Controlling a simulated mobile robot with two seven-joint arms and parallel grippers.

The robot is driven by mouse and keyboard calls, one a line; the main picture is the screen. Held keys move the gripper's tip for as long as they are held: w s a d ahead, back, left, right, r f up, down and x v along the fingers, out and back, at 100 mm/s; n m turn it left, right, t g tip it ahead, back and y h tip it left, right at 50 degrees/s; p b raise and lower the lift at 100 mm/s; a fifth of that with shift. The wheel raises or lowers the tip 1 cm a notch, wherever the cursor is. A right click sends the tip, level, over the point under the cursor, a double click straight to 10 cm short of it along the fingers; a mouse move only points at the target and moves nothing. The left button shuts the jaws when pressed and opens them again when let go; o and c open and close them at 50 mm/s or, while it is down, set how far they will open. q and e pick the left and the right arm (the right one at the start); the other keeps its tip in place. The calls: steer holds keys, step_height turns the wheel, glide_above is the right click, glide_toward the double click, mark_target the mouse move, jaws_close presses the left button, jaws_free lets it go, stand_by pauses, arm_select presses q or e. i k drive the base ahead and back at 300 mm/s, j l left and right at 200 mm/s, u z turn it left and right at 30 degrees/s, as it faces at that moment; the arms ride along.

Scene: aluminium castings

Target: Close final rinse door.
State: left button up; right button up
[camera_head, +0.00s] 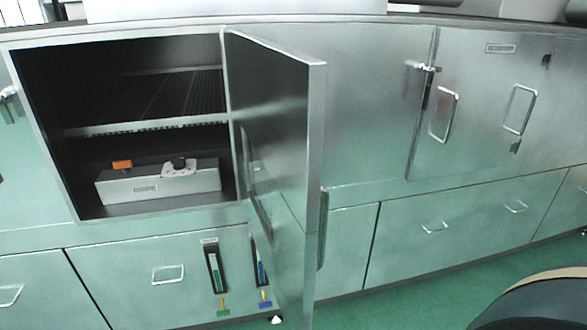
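A metal cabinet door (280,130) stands wide open, swung out towards me from hinges at the right side of a dark compartment (140,70). I take it to be the final rinse door, but I can read no label on it. A dark handle (323,230) shows at its outer edge. Inside the compartment are a rack shelf (150,123) and, below it, a grey box (155,186) with an orange part and a dark knob. Neither of my grippers is in view.
To the right is a closed metal door (480,100) with bar handles. Closed drawers (160,275) run along the bottom. Green and blue level gauges (214,272) sit below the compartment. A dark rounded object (540,305) fills the lower right corner. Green floor (430,285) is clear.

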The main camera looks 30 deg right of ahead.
mark_target(277, 93)
steer(key=l, duration=0.55)
steer(key=k+l, duration=0.1)
steer(key=l, duration=0.4)
steer(key=i+l, duration=0.15)
steer(key=i, duration=0.2)
